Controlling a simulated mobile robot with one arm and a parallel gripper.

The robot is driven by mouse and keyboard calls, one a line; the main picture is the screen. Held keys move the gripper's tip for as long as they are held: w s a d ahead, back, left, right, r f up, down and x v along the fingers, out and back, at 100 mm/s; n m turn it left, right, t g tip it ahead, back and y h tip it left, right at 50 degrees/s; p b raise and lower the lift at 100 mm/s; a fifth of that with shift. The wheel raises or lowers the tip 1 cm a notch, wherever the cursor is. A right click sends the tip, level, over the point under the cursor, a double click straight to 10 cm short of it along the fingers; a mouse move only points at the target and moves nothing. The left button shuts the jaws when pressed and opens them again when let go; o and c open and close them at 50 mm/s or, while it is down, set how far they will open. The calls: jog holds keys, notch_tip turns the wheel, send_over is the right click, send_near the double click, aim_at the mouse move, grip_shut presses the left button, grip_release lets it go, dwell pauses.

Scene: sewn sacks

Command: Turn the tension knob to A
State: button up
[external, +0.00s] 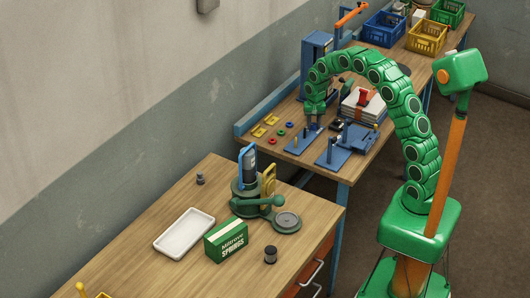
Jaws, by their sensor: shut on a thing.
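My gripper (315,124) hangs from the end of my green segmented arm, pointing down over a blue base plate (298,146) on the far bench. Its jaws are shut on a small part above that plate, apparently the tension knob. The knob itself is mostly hidden by the jaws and too small to make out. The mark A and any pointer cannot be read in this view.
Blue fixtures (331,156) stand just right of my gripper. Small coloured rings and yellow parts (258,132) lie to its left. A stack with a red item (363,97) sits behind. The near bench (120,245) holds a white tray (184,233) and a green springs box (227,239).

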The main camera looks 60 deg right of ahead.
aim_at(314, 124)
jog(key=shift+n, duration=0.6)
jog(key=o, duration=1)
jog(key=shift+r, duration=0.1)
notch_tip(314, 124, up, 7)
jog(key=shift+w+f, duration=0.1)
jog(key=shift+r, duration=0.4)
